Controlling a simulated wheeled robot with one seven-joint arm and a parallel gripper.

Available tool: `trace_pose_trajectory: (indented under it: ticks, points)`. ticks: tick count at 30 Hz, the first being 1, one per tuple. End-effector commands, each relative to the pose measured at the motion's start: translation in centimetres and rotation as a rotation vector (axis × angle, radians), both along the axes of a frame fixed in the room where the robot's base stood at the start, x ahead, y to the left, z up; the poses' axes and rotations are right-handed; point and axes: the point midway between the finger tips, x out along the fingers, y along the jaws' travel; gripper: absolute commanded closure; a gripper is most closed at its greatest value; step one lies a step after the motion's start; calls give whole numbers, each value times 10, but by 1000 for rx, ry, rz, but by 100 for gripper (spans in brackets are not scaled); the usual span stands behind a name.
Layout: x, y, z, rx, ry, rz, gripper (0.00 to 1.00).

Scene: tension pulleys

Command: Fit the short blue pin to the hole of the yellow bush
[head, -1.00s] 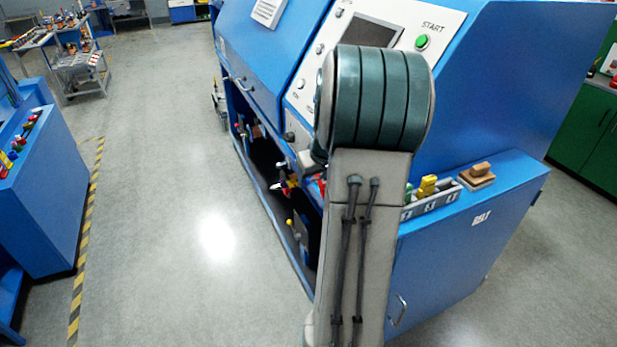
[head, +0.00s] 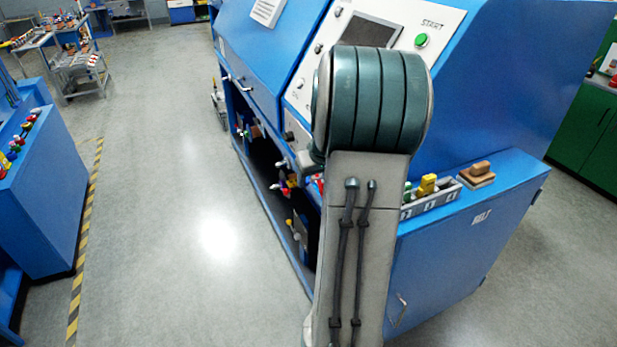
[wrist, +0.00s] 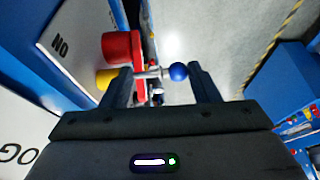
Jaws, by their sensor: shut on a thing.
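In the wrist view my gripper (wrist: 160,78) has its two dark fingers to the left and right of the short blue pin. The pin has a round blue knob (wrist: 179,72) close to the right finger and a pale shaft pointing left towards the left finger. My gripper is shut on this pin. The yellow bush (wrist: 106,79) sticks out just left of the left finger, below a larger red cylinder (wrist: 117,47). The left finger partly covers it, and its hole cannot be seen. In the head view my own arm hides the gripper.
The blue machine (head: 500,90) has an open lower bay with several coloured knobs (head: 287,187). A grey tray (head: 432,205) and a brown block (head: 480,169) sit on its right ledge. Open grey floor lies left, up to a striped line and a blue cabinet (head: 45,200).

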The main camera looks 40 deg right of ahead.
Motion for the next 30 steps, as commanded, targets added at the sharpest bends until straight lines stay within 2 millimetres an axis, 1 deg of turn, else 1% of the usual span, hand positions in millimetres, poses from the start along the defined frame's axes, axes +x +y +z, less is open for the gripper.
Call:
trace_pose_trajectory:
  ticks: [1, 15, 30]
  points:
    - [-10, -7, -5, 3, 14, -22, 66]
    - [-6, -3, -2, 1, 11, -15, 66]
    - [-5, -8, 1, -6, 5, -14, 66]
